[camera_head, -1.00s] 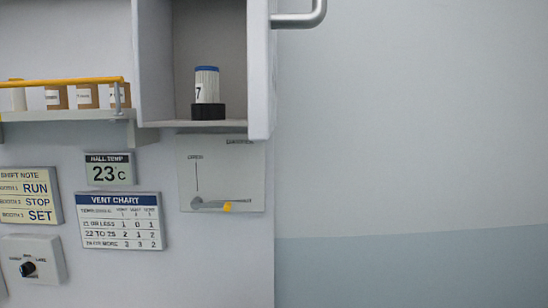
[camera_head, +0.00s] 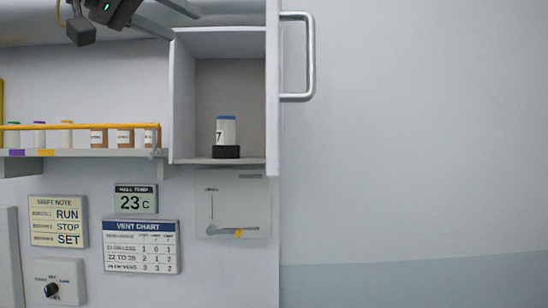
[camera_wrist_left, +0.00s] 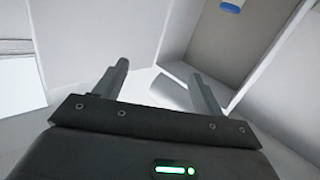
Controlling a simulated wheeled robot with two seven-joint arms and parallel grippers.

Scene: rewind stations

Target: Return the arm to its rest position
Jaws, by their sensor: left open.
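My left gripper (camera_head: 186,24) is at the top left of the head view, in front of the wall and close to the upper left of the open cabinet (camera_head: 183,100). In the left wrist view its two fingers (camera_wrist_left: 158,70) are spread apart with nothing between them. A white bottle (camera_head: 226,131) with a blue cap stands upright on a black base inside the cabinet. The bottle's blue cap (camera_wrist_left: 231,5) also shows at the top of the left wrist view. My right gripper is in neither view.
The cabinet door (camera_head: 272,90) stands open with its metal handle (camera_head: 310,55) to the right. A shelf (camera_head: 80,153) with a yellow rail and small containers is at left. Below are signs, a dial (camera_head: 52,289) and a lever panel (camera_head: 255,190). The right wall is bare.

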